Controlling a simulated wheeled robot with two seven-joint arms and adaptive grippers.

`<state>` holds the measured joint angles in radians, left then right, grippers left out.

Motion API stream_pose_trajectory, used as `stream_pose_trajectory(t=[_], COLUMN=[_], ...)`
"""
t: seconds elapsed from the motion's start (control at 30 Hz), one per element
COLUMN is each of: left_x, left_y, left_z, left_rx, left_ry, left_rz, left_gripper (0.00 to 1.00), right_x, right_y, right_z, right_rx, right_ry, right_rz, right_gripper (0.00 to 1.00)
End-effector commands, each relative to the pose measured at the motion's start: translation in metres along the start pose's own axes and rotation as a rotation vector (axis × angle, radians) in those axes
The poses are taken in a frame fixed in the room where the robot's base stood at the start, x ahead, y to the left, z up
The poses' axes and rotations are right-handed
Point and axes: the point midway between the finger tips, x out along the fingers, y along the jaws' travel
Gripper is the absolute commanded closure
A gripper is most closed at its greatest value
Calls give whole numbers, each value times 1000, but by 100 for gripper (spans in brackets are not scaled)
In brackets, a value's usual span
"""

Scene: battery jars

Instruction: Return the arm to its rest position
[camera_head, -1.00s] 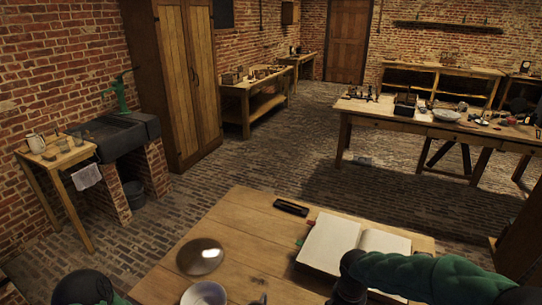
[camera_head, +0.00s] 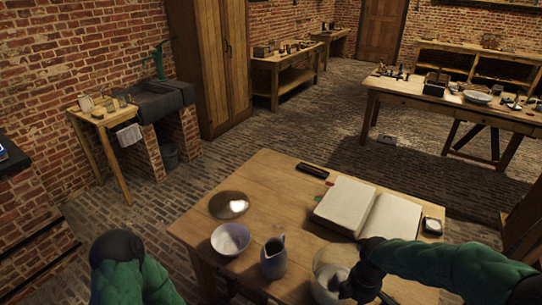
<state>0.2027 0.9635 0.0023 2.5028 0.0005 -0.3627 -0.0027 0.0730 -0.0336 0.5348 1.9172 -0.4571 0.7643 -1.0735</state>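My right arm (camera_head: 440,262), in a green sleeve, comes in from the right over the front of the wooden table. Its black gripper (camera_head: 362,290) points down at the near edge, in front of or over a clear glass vessel (camera_head: 328,268) with something pale in it. I cannot tell whether it touches the vessel or how its fingers stand. My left arm (camera_head: 130,270) shows at the bottom left as a green sleeve with a black joint. Its gripper is out of view.
The table (camera_head: 265,190) holds a glass lid or dish (camera_head: 229,205), a white bowl (camera_head: 230,239), a blue-grey jug (camera_head: 273,258), an open book (camera_head: 368,208), a dark case (camera_head: 312,170) and a small square dish (camera_head: 432,226). The table's left back part is bare.

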Motion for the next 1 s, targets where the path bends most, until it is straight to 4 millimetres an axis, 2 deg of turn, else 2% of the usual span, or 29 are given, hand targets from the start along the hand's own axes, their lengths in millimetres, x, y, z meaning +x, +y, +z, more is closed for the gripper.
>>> stream_pose_trajectory(t=[0.27, 0.47, 0.73, 1.0], left_x=[0, 0, 0, 0], left_y=[0, 0, 0, 0], left_z=[1, 0, 0, 0], left_rx=[0, 0, 0, 0], left_ry=[-1, -1, -1, -1], left_rz=[0, 0, 0, 0], left_gripper=[65, 65, 65, 65], right_x=[35, 72, 145, 206], right_y=[-8, -19, -55, -101], right_z=[-20, -42, -78, -96], right_rx=[132, 300, 714, 1178], right_ry=[64, 129, 224, 245], right_rz=[-28, -66, -159, -237], right_gripper=[36, 36, 36, 36])
